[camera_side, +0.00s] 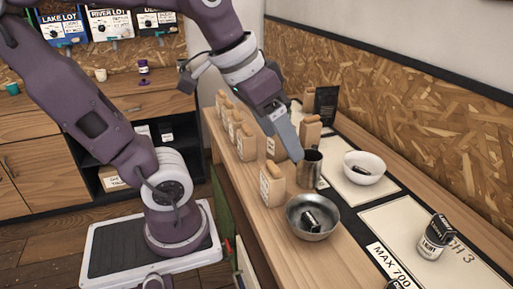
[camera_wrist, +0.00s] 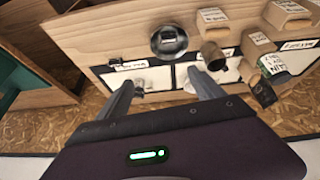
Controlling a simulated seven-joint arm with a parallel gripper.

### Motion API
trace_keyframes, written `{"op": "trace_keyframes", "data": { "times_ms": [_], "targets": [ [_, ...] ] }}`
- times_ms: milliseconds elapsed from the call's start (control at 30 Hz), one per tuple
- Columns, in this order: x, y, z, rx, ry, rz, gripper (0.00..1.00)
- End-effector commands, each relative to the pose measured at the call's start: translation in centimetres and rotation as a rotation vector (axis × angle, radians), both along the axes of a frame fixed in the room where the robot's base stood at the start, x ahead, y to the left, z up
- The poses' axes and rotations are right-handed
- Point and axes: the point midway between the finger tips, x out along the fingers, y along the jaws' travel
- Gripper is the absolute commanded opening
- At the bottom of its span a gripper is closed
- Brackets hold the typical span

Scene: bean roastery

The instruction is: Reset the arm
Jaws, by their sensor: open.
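My gripper (camera_side: 291,148) is over the counter, its fingers pointing down near the metal cup. In the wrist view my gripper (camera_wrist: 160,80) has its two fingers well apart with nothing between them. The arm is bent and reaches out from its base beside the counter. The metal cup (camera_side: 311,170) stands close by the fingertips in the side view; I cannot tell whether they touch. It also shows in the wrist view (camera_wrist: 212,56).
A metal bowl (camera_side: 312,230) holding a small dark packet stands at the counter's front. A white bowl (camera_side: 363,177) with a dark packet is behind it. Several tan labelled blocks (camera_side: 272,185) line the left edge.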

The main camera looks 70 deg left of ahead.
Motion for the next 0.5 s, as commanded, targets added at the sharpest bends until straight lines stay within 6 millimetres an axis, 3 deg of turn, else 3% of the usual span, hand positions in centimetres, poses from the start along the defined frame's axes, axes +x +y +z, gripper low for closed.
{"op": "trace_keyframes", "data": {
  "times_ms": [33, 133, 500],
  "targets": [
    [-2.1, -1.2, -0.7, 0.024, -0.016, -0.033, 0.77],
    [-4.7, -2.0, -2.0, 0.059, -0.029, -0.058, 0.77],
    [-5.2, -2.1, -2.4, 0.066, -0.032, -0.059, 0.77]
  ]
}}
